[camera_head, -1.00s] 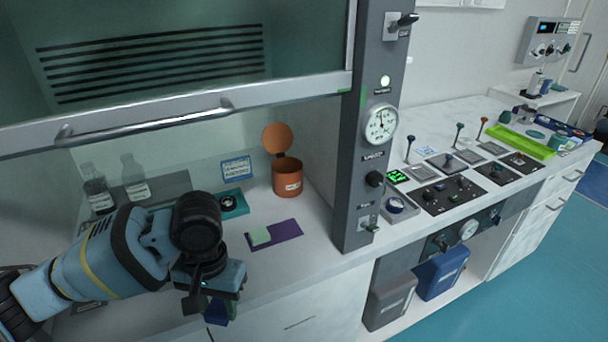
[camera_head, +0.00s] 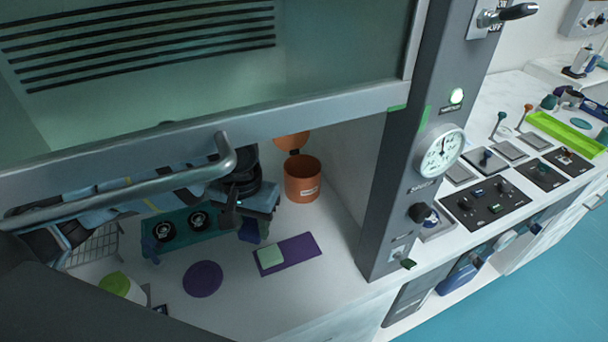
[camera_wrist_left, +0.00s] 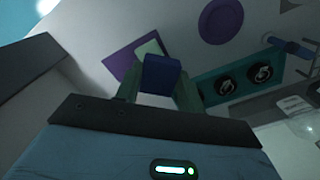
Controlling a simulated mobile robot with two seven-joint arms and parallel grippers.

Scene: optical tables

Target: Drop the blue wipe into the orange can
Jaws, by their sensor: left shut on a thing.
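The orange can (camera_head: 302,180) stands inside the hood in the head view, with its round lid (camera_head: 291,142) tipped open behind it. My left gripper (camera_head: 250,224) is inside the hood, to the left of the can and a little nearer the front. It is shut on the blue wipe (camera_wrist_left: 160,74), which shows between the two fingers in the left wrist view. In the head view the wipe is small and partly hidden under the gripper. The gripper is apart from the can, not over its opening. My right gripper is not in view.
The raised sash (camera_head: 330,108) and its handle cross above my left arm. A purple mat (camera_head: 303,245) with a pale green pad (camera_head: 270,257) lies in front of the can. A purple disc (camera_head: 203,279) and a teal holder (camera_head: 178,238) are to the left. The hood's post (camera_head: 388,225) stands right.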

